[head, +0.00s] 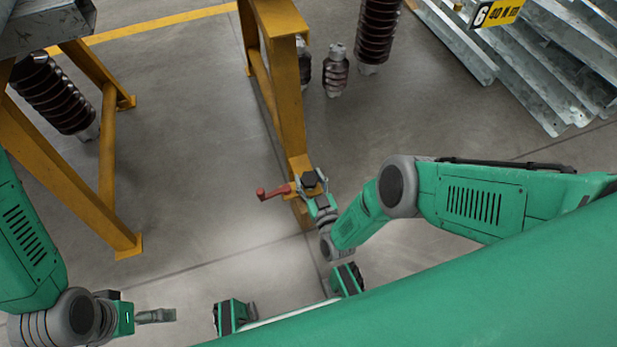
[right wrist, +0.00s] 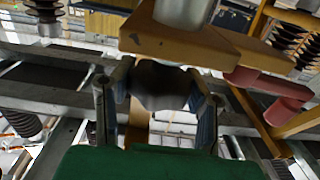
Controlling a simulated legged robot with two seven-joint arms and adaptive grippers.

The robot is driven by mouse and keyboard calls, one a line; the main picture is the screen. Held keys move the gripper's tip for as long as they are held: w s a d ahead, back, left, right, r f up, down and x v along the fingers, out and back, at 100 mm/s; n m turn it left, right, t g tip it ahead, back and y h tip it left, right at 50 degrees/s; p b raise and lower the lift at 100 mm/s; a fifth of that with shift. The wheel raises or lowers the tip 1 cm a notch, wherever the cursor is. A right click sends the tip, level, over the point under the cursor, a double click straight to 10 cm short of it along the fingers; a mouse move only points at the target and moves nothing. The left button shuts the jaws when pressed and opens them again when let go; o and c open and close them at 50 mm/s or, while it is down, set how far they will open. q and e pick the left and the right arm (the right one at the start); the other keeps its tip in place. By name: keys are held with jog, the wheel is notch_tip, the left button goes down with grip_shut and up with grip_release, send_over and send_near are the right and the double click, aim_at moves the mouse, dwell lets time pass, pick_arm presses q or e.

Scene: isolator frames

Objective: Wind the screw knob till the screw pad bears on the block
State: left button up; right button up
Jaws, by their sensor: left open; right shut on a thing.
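The dark screw knob (head: 310,179) sits at the near end of a yellow beam. My right gripper (head: 316,190) is at the knob, with a finger on either side of it. In the right wrist view the dark grey knob (right wrist: 160,84) sits between the two fingers, under a yellow plate (right wrist: 185,40). My right gripper is shut on it. My left gripper (head: 160,315) is open and empty at the lower left, well away from the knob. I cannot make out the screw pad or the block in either view.
A red handle (head: 272,192) sticks out left of the knob, close to my right gripper. Yellow stand legs (head: 107,150) are at the left. Dark ribbed insulators (head: 336,72) stand behind the beam. Galvanised steel sections (head: 530,70) lie at the upper right. The floor between the stands is clear.

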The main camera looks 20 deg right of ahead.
aim_at(308, 188)
jog(key=shift+s+m+g+h, duration=0.15)
jog(key=shift+m+h, duration=0.75)
jog(key=shift+h, duration=0.5)
jog(key=shift+w+m+g+h, duration=0.15)
jog(key=shift+m+h, duration=0.75)
jog(key=shift+h, duration=0.5)
jog(key=shift+s+h, duration=0.1)
jog(key=shift+h, duration=0.2)
jog(key=shift+f, duration=0.1)
jog(key=o, duration=1.2)
jog(key=v, duration=0.7)
jog(key=shift+s+a, duration=0.1)
jog(key=shift+s, duration=0.1)
jog(key=shift+w, duration=0.1)
